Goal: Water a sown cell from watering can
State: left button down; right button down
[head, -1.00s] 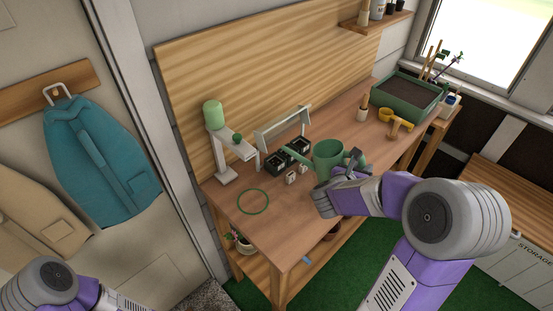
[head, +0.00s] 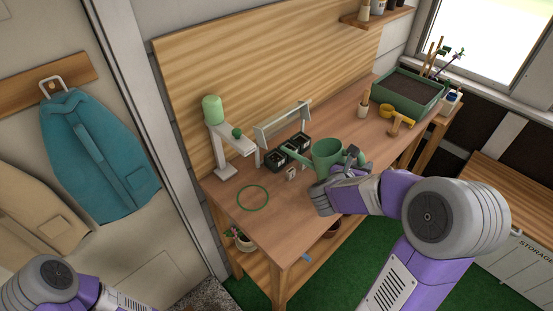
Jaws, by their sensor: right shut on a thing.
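The green watering can (head: 326,152) is in the head view over the middle of the workbench. Its spout points left, over the black cell tray (head: 276,160). My right gripper (head: 346,168) is shut on the can's handle side, with its fingers partly hidden by the can and my wrist. I cannot tell whether water is flowing. The dark cells of the tray show, but the spout crosses in front of part of it, and I cannot make out which cell is sown. My left gripper is out of view; only part of my left arm shows at lower left.
A small white tag-like item (head: 291,173) stands before the tray. A white stand with a green bottle (head: 212,110) is at the left.

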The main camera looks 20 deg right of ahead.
aim_at(360, 159)
jog(key=shift+a+f+b, duration=0.1)
jog(key=shift+f+b, duration=0.45)
jog(key=shift+r, duration=0.15)
jog(key=shift+r+p, duration=0.45)
jog(key=shift+r, duration=0.2)
jog(key=shift+w+a+r+n+h+p, duration=0.15)
jog(key=shift+r+n+h+p, duration=0.2)
jog(key=shift+r, duration=0.35)
jog(key=shift+r, duration=0.15)
jog(key=shift+w+a+r+n+p, duration=0.1)
jog(key=shift+r+n+p, duration=0.15)
jog(key=shift+r+p, duration=0.25)
